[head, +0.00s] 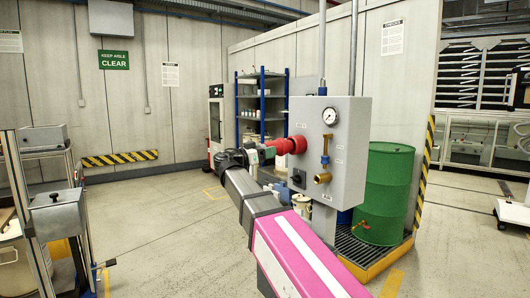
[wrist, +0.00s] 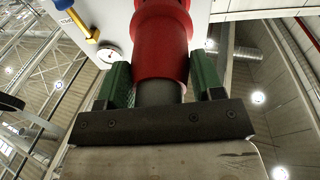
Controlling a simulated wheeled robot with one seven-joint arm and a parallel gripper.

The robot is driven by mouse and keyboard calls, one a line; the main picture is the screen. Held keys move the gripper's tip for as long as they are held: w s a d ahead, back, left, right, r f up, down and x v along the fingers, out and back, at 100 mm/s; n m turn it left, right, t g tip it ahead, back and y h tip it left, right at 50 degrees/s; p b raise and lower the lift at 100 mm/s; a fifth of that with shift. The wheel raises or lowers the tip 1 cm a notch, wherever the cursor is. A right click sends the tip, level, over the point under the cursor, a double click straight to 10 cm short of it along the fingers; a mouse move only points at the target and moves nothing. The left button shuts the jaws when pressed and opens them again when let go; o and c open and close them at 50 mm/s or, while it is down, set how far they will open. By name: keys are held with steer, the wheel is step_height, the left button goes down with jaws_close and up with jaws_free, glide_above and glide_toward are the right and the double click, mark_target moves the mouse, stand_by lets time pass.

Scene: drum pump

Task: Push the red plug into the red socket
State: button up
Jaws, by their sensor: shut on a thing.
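My gripper (head: 268,152) is shut on the red plug (wrist: 162,50). Its two green fingers stand on either side of the plug, around the dark grey rear part. In the head view the plug (head: 281,147) points at the front of the grey panel box (head: 345,135). The red socket (head: 298,144) is on the left side of that box. Plug and socket look in line and in contact or nearly so. I cannot tell how deep the plug sits, as the join is a run of red.
The box carries a pressure gauge (head: 330,116), a brass valve (head: 325,148), a brass outlet (head: 322,178) and a black knob (head: 297,178). A green drum (head: 385,190) stands behind on a yellow-edged grate. A metal cart (head: 57,215) stands at left.

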steer(key=shift+f+x, duration=0.15)
steer(key=shift+x, duration=0.75)
steer(key=shift+f+x, duration=0.15)
steer(key=shift+x, duration=0.75)
stand_by(1.5)
steer(key=o, duration=1.4)
steer(key=shift+w, duration=0.1)
steer(key=v, duration=0.9)
